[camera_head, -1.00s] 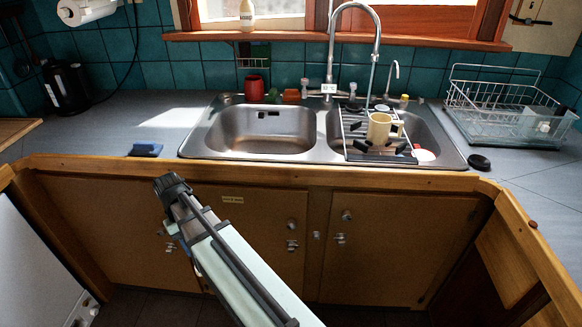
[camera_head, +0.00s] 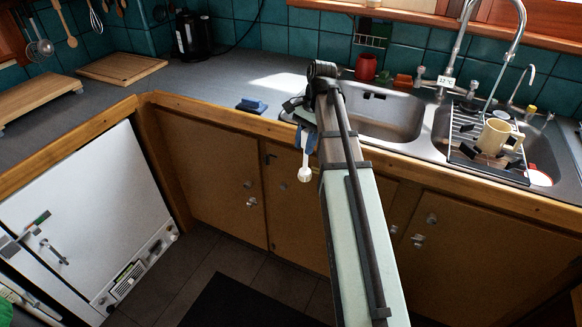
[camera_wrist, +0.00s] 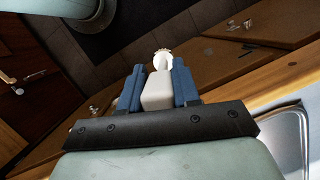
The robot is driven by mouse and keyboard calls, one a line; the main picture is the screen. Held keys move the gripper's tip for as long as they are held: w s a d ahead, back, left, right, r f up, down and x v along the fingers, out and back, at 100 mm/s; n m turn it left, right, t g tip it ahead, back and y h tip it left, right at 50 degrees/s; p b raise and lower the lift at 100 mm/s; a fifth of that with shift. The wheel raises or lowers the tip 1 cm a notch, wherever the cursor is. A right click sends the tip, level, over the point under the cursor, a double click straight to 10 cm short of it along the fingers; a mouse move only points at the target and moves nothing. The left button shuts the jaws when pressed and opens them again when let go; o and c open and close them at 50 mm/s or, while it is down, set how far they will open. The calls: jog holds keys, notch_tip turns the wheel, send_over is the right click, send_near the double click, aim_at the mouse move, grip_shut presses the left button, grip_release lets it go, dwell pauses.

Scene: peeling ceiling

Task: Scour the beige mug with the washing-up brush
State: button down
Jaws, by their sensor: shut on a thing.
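The beige mug (camera_head: 497,137) stands on a dark rack (camera_head: 470,152) over the right basin, its handle to the right. My gripper (camera_head: 303,140) is in front of the counter edge by the left basin, well left of the mug. It is shut on the white washing-up brush (camera_head: 305,172), which hangs head down in front of the cupboards. In the wrist view, the gripper's blue fingers (camera_wrist: 157,85) grip the sides of the white handle, and the round head of the brush (camera_wrist: 162,58) shows beyond them. The mug is out of the wrist view.
A tall tap (camera_head: 515,40) rises behind the basins. A red cup (camera_head: 366,67) stands behind the left basin (camera_head: 385,125). A blue sponge-like block (camera_head: 252,105) lies near the counter edge. A black kettle (camera_head: 190,35) and wooden boards (camera_head: 122,67) stand farther left.

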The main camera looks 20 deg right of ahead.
jog(key=s+d+r+m+t, duration=0.1)
jog(key=d+r+m+t, duration=0.1)
jog(key=d+r+m, duration=0.65)
jog(key=s+d+r+m+t, duration=0.1)
jog(key=d+r+m, duration=0.4)
jog(key=r, duration=0.6)
jog(key=s+d+r+m+h, duration=0.1)
jog(key=s+d+m, duration=0.3)
jog(key=d, duration=1.1)
jog(key=s+d+r+m+t+h, duration=0.15)
jog(key=s+d, duration=0.45)
jog(key=d, duration=0.8)
jog(key=s+d+r+m, duration=0.2)
jog(key=s+d+m, duration=0.25)
jog(key=d, duration=1.05)
notch_tip(320, 180, down, 11)
jog(key=shift+f, duration=0.2)
jog(key=shift+n, duration=0.25)
jog(key=c, duration=1.4)
grip_release()
grip_shut()
